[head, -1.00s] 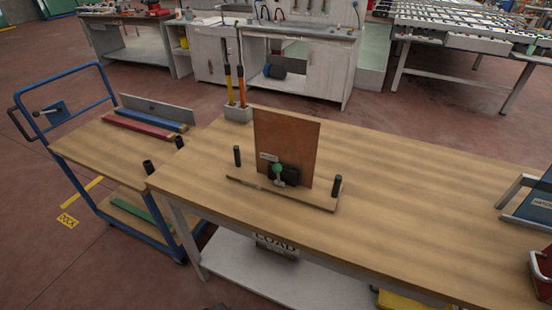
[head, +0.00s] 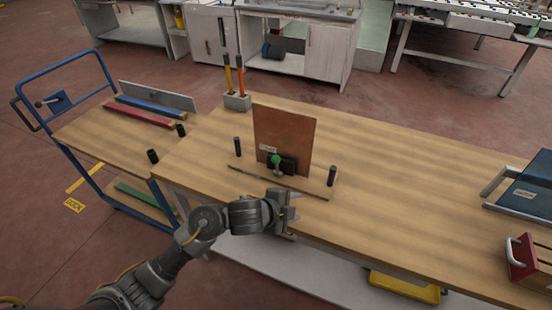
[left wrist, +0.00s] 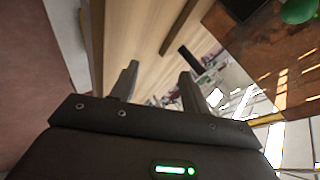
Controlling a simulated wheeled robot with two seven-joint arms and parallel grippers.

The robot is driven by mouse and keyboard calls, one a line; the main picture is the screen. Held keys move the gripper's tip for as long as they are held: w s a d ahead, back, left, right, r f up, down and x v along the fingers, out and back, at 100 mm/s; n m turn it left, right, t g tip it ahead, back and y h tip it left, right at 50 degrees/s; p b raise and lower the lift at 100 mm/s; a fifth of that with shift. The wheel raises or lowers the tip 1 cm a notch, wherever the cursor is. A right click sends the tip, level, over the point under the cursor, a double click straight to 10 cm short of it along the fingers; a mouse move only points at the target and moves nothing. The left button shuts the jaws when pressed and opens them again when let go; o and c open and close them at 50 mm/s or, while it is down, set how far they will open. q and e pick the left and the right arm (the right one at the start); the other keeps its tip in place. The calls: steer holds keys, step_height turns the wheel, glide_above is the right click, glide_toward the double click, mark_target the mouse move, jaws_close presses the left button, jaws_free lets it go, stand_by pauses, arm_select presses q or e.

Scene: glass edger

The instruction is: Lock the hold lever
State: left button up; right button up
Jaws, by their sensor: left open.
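The hold lever with its green knob (head: 276,159) stands on a dark block (head: 289,165) in front of an upright brown panel (head: 285,135). It sits on a wooden base strip (head: 310,186) with a black post at each end. The green knob (left wrist: 298,10) shows at the top right of the left wrist view, cut by the edge. My left gripper (head: 294,203) is open and empty, in front of the base and a little below the lever in the head view. Its two fingers (left wrist: 158,84) show apart in the left wrist view. My right gripper is not in view.
The wooden bench (head: 420,190) is clear to the right of the panel. A blue case (head: 525,190) and a red-ended box (head: 522,258) lie at the right. A blue trolley (head: 110,140) stands left. A grey holder (head: 237,102) with two tools is behind.

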arm_select(q)
step_height(320, 180, up, 3)
steer(key=w+d+m, duration=0.3)
steer(key=m, duration=0.2)
steer(key=m+g+y, duration=0.3)
steer(key=m+y, duration=0.2)
steer(key=m, duration=0.6)
glide_toward(274, 158)
steer(key=p+x, duration=0.1)
steer(key=x, duration=1)
steer(key=shift+d+f, duration=0.15)
steer(key=shift+f, duration=0.05)
jaws_close()
